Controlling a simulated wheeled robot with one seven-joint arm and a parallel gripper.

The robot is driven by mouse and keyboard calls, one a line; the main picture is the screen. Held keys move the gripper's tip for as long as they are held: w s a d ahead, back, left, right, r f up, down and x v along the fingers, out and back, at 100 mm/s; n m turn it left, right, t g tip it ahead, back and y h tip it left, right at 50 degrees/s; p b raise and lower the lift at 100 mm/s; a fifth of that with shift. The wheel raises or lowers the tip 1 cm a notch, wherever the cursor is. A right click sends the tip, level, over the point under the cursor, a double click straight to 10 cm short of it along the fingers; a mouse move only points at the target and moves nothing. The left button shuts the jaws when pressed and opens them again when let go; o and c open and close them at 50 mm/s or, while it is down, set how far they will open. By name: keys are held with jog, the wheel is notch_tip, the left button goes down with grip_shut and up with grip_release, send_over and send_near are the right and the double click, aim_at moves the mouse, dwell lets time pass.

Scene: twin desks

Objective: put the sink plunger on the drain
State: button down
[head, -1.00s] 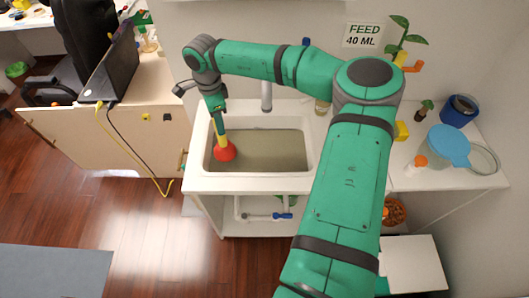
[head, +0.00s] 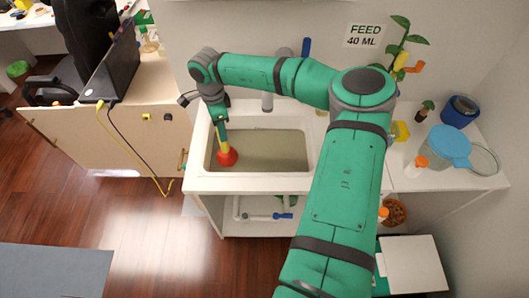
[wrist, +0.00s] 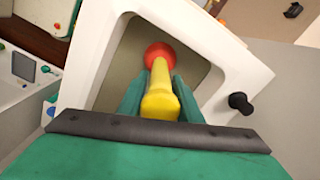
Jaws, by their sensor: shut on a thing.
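The sink plunger has a red cup (head: 227,157) and a yellow handle (head: 222,135). My gripper (head: 219,122) is shut on the handle and holds the plunger cup-down over the left part of the sink basin (head: 270,150). In the wrist view my gripper (wrist: 160,95) has one finger on each side of the yellow handle (wrist: 160,98), with the red cup (wrist: 159,54) beyond. Murky greenish-brown water fills the basin. The drain is not visible. I cannot tell whether the cup touches the water.
The faucet (head: 267,100) stands at the sink's back edge. A blue-lidded jug (head: 449,147), a yellow sponge (head: 401,131) and a dark blue pot (head: 460,110) are on the right counter. A laptop (head: 110,70) with a hanging yellow cable is on the left desk.

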jog(key=shift+f, duration=0.55)
jog(key=c, duration=0.6)
grip_release()
jog(key=shift+c, duration=0.2)
jog(key=shift+r, duration=7.1)
jog(key=s, duration=1.6)
jog(key=shift+f, duration=0.15)
